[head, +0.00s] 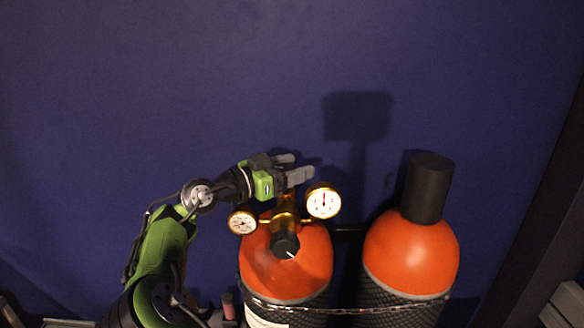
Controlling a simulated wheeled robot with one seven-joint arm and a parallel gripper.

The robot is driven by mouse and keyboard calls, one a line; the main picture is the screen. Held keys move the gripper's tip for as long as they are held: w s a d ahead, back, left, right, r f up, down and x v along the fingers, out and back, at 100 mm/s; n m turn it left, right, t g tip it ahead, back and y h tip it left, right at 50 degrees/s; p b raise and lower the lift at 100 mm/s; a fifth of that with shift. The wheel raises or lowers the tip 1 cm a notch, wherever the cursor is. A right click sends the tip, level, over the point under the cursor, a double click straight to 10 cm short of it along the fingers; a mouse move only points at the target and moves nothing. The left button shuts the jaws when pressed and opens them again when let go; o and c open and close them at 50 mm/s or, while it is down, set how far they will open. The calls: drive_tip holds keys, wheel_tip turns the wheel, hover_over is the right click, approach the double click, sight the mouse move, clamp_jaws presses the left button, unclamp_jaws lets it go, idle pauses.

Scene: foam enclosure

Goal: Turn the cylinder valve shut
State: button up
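The left cylinder (265,272) is orange on top, with a brass regulator (285,212) at its neck. The regulator bears two round gauges, a left gauge (243,222) and a right gauge (323,201), and a black knob (286,244) with a white mark at its front. My gripper (302,165) is above the regulator, coming from the left and pointing right. Its two grey fingers stand apart, and I see nothing between them. The top of the brass fitting passes behind the lower finger. I cannot make out the valve's handle, and cannot tell whether the gripper touches the fitting.
A second orange cylinder (411,253) with a black cap (429,187) stands to the right. A chain (350,310) runs across both cylinders in front. A blue wall (150,90) is behind, with free space above the gripper. Grey blocks (567,305) are at the lower right.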

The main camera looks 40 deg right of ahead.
drive_tip(key=c, duration=0.6)
drive_tip(key=shift+o, duration=0.2)
drive_tip(key=shift+p, duration=0.35)
drive_tip(key=shift+r+m+g+p, duration=0.15)
drive_tip(key=shift+m+g+p, duration=0.15)
drive_tip(key=shift+g+p, duration=0.5)
drive_tip(key=shift+p, duration=0.1)
drive_tip(key=shift+s+m+g+y+p, duration=0.1)
drive_tip(key=shift+m+g+y+p, duration=0.2)
drive_tip(key=shift+m+g+p, duration=0.65)
drive_tip(key=shift+s+a+m+g+y, duration=0.1)
drive_tip(key=shift+s+m+g+y, duration=0.1)
drive_tip(key=shift+m+g+y, duration=0.9)
drive_tip(key=shift+s+a+m+g+y, duration=0.15)
drive_tip(key=shift+m+g+y, duration=0.25)
drive_tip(key=shift+m+g, duration=1.3)
drive_tip(key=shift+n+g, duration=0.35)
drive_tip(key=shift+g, duration=0.5)
